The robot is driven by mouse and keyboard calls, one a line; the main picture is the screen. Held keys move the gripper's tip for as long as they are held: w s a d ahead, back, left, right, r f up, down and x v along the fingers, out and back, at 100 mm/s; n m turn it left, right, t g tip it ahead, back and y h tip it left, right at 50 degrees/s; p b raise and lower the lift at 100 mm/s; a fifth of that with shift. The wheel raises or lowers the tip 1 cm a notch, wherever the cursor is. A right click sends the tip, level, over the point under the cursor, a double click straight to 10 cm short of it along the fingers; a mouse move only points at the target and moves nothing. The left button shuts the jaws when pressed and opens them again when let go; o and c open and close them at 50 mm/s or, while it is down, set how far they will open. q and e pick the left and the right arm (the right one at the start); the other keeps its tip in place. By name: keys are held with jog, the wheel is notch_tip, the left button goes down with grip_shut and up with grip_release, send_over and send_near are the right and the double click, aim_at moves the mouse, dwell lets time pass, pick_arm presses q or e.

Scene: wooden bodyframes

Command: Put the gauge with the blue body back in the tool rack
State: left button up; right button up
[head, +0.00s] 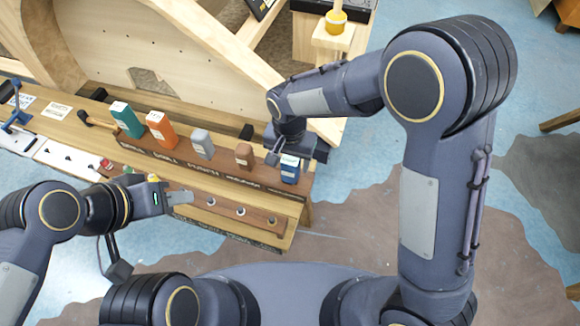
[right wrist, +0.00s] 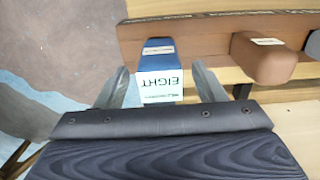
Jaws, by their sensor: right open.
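The blue gauge (head: 289,174) stands at the right end of the brown wooden tool rack (head: 222,173) on the bench. In the right wrist view the blue gauge (right wrist: 163,50) shows its white end face marked EIGHT. My right gripper (right wrist: 163,85) is open, with one finger on each side of that white end and visible gaps between. In the head view my right gripper (head: 284,152) is over the blue gauge and partly hides it. How deep the gauge sits in the rack is hidden. My left gripper (head: 182,198) is in front of the rack, seemingly empty; its jaw gap is unclear.
Teal (head: 127,119), orange (head: 160,129), grey (head: 202,144) and brown (head: 244,155) gauges stand left along the rack. A lower strip with round holes (head: 240,212) lies at the bench front. Large wooden frames (head: 190,50) rise behind.

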notch_tip(320, 180, up, 7)
jog(key=shift+r, duration=0.1)
jog(key=shift+d+r, duration=0.25)
jog(key=shift+d, duration=0.1)
jog(key=s+d+r+t+y, duration=0.1)
jog(key=s+d+r+y, duration=0.1)
jog(key=s+d+r, duration=0.35)
jog(key=s+d+r+t+y, duration=0.1)
jog(key=s+d+r+y, duration=0.1)
jog(key=d, duration=0.7)
jog(key=s+d+n+t, duration=0.2)
jog(key=s+d, duration=0.3)
jog(key=s, duration=0.5)
jog(key=shift+d+f+t, duration=0.25)
jog(key=shift+f+t, duration=0.05)
jog(key=shift+t, duration=0.5)
